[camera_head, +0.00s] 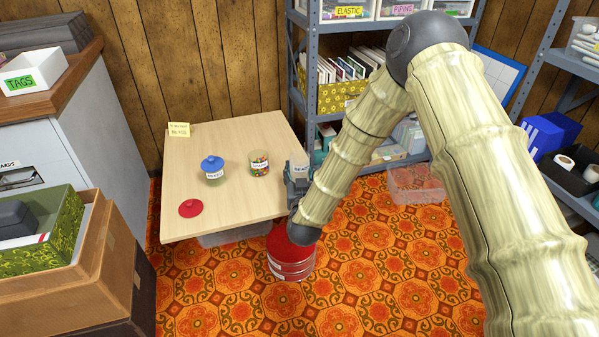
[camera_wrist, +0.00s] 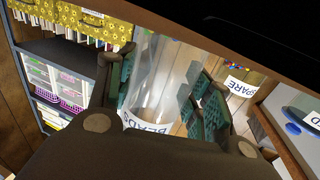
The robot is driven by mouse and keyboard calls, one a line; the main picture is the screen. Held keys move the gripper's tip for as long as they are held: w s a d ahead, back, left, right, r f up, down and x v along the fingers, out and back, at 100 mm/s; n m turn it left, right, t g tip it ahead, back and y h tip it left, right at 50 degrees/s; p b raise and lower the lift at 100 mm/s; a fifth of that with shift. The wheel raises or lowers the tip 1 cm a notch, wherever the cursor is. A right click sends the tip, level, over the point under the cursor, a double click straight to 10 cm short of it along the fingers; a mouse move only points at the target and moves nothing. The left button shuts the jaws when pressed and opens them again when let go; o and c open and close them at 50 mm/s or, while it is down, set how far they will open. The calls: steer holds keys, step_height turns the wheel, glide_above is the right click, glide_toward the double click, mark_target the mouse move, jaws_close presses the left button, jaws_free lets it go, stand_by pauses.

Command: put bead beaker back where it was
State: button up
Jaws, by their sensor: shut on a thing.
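The bead beaker is clear with a white label reading BEADS; it shows in the wrist view (camera_wrist: 150,100) between the two fingers. My gripper (camera_wrist: 165,100) is shut on it, and I see no beads through its clear wall. In the head view the beaker (camera_head: 299,169) is at the right edge of the wooden table (camera_head: 235,205), partly hidden by my gripper (camera_head: 298,180). I cannot tell whether its base touches the table. To its left stands a jar of coloured beads labelled SPARE (camera_head: 260,164), also in the wrist view (camera_wrist: 240,85).
A labelled jar with a blue lid (camera_head: 213,170), a loose red lid (camera_head: 190,208) and a yellow note (camera_head: 179,129) are on the table. A red tin (camera_head: 291,258) stands on the floor by its front right corner. Metal shelving (camera_head: 308,75) rises behind. The table's front middle is clear.

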steer(key=o, duration=1)
steer(key=shift+o, duration=0.2)
steer(key=shift+r, duration=0.15)
steer(key=s+p, duration=0.4)
steer(key=s, duration=0.8)
steer(key=shift+d, duration=0.3)
